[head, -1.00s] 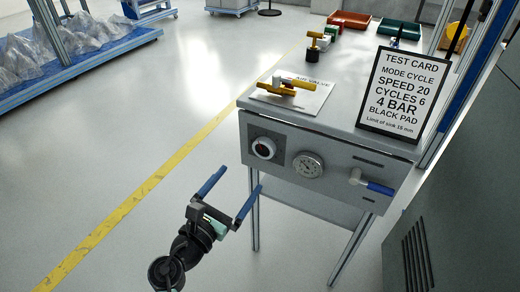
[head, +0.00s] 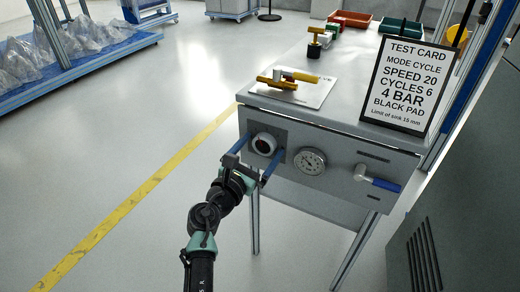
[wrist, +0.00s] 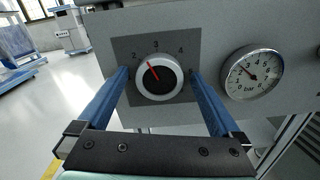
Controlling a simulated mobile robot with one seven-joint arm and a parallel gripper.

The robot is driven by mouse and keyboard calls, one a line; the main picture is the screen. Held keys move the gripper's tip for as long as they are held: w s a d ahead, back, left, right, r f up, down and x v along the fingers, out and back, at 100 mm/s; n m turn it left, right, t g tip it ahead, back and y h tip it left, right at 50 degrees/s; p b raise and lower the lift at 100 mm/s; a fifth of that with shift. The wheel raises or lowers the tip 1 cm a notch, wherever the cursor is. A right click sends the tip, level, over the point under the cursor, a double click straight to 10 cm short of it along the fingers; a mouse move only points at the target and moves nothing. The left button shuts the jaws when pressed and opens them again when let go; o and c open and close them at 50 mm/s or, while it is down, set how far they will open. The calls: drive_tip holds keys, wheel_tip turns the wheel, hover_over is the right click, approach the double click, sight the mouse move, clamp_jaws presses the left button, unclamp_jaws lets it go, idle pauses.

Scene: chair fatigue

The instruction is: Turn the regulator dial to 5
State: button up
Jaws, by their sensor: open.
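The regulator dial (head: 264,144) is a round knob with a white rim and dark centre on a dark square plate on the bench's front panel. In the wrist view the dial (wrist: 159,77) has a red pointer tilted up-left, between the marks 2 and 3; a 4 shows at upper right. My gripper (head: 254,157) is open, its two blue fingers reaching toward the panel. In the wrist view the gripper (wrist: 160,85) has one finger on each side of the dial, with gaps to it. Whether the fingertips touch the plate I cannot tell.
A round bar gauge (head: 310,160) sits right of the dial; it also shows in the wrist view (wrist: 252,73). Further right is a blue-handled lever (head: 377,182). On the bench (head: 345,95) are a yellow-handled valve (head: 290,79) and a test card (head: 407,85) reading 4 BAR.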

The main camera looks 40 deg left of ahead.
drive_tip(key=c, duration=1.3)
drive_tip(key=shift+f+m, duration=0.1)
drive_tip(key=shift+m, duration=0.2)
drive_tip(key=m+b, duration=0.2)
drive_tip(key=m, duration=0.2)
drive_tip(key=shift+d+f+m, duration=0.1)
drive_tip(key=shift+d+m, duration=0.05)
drive_tip(key=shift+m, duration=0.25)
drive_tip(key=m+b, duration=0.2)
drive_tip(key=m, duration=0.3)
drive_tip(key=shift+f, duration=0.1)
drive_tip(key=m+b, duration=0.4)
drive_tip(key=m, duration=0.2)
drive_tip(key=shift+f+m, duration=0.1)
drive_tip(key=shift+m, duration=0.2)
drive_tip(key=shift+m+b, duration=1.45)
drive_tip(key=shift+m, duration=1.15)
